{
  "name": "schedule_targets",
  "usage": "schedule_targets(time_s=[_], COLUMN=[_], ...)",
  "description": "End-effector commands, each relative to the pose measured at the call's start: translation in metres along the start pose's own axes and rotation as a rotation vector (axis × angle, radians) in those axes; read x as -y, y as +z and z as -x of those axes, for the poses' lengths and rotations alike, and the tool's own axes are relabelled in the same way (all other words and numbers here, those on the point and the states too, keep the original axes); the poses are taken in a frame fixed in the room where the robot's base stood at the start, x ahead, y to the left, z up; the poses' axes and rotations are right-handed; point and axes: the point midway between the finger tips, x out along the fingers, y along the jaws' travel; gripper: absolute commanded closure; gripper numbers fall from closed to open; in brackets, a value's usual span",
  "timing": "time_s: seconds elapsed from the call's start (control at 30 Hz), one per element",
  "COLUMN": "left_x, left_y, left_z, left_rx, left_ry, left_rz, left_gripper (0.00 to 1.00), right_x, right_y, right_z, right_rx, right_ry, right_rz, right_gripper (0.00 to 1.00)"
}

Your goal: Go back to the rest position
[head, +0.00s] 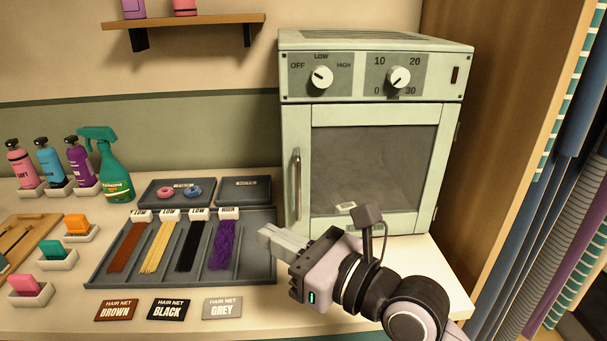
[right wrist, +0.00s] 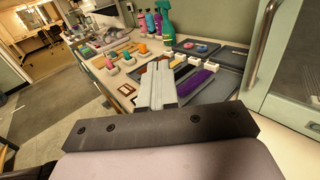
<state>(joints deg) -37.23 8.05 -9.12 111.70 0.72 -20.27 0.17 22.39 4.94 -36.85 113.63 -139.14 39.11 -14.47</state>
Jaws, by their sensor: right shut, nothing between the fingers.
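My right gripper (head: 271,238) is in front of the warmer cabinet's lower left corner, over the right end of the hair tray. Its fingers are shut with nothing between them. It also shows in the right wrist view (right wrist: 158,85), fingers together, pointing towards the counter. My left gripper is not in view.
The pale green cabinet (head: 376,75) has its glass door shut. The dark tray (head: 262,272) holds several hair strands. Hair net cards (head: 168,309) lie in front. The shelf side wall (head: 480,150) is at right.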

Motion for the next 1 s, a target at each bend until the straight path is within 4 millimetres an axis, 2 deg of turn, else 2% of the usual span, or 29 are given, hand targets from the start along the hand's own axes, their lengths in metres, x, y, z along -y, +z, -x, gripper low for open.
schedule_targets(time_s=[0.13,0.27,0.37,0.57,0.77,0.9,1.0], left_x=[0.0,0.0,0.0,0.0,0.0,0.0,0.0], left_y=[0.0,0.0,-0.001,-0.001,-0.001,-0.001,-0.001], left_z=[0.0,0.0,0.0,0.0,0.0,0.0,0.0], left_rx=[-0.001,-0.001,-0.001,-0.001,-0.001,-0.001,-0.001], left_ry=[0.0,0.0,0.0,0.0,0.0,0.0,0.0], left_rz=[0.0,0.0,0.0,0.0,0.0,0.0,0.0], left_gripper=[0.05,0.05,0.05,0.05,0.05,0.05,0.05], right_x=[-0.003,-0.003,0.004,0.032,0.066,0.083,0.087], right_y=[-0.007,-0.014,-0.021,-0.046,-0.095,-0.144,-0.184], right_z=[0.007,0.021,0.035,0.071,0.116,0.153,0.181], right_rx=[0.043,0.133,0.217,0.395,0.584,0.725,0.828], right_ry=[0.03,0.062,0.069,0.021,-0.103,-0.234,-0.346], right_rz=[-0.152,-0.429,-0.671,-1.154,-1.627,-1.946,-2.165], right_gripper=[1.0,1.0,1.0,1.0,1.0,1.0,1.0])
